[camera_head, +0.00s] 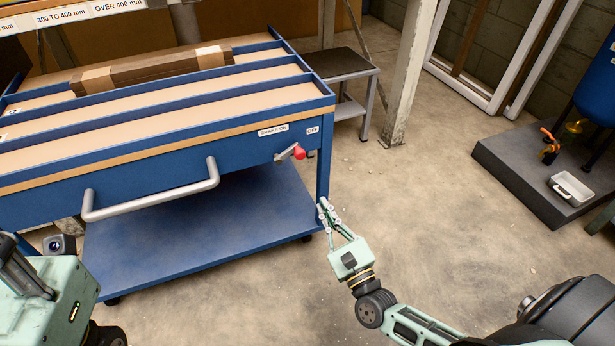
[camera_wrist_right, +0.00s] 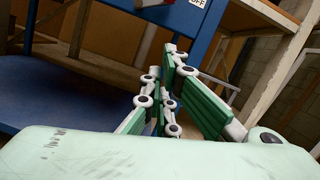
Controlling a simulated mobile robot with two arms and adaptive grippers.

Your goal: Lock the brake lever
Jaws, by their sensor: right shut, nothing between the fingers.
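The brake lever (camera_head: 290,153) is a short grey arm with a red knob, on the right end of the blue cart's front side. It slants up to the right, with its knob below and left of the OFF label (camera_head: 313,130). The BRAKE ON label (camera_head: 273,130) is above the lever's left end. My right gripper (camera_head: 324,207) is shut and empty, below and right of the lever and apart from it, near the cart's right front leg. In the right wrist view, its fingers (camera_wrist_right: 172,75) point towards the cart.
The blue cart (camera_head: 120,166) carries a long brown box (camera_head: 150,72) and has a grey push handle (camera_head: 150,200) and a lower shelf (camera_head: 200,230). A small dark-topped table (camera_head: 340,64) stands behind. A grey platform (camera_head: 515,170) is at right. Floor right of the cart is clear.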

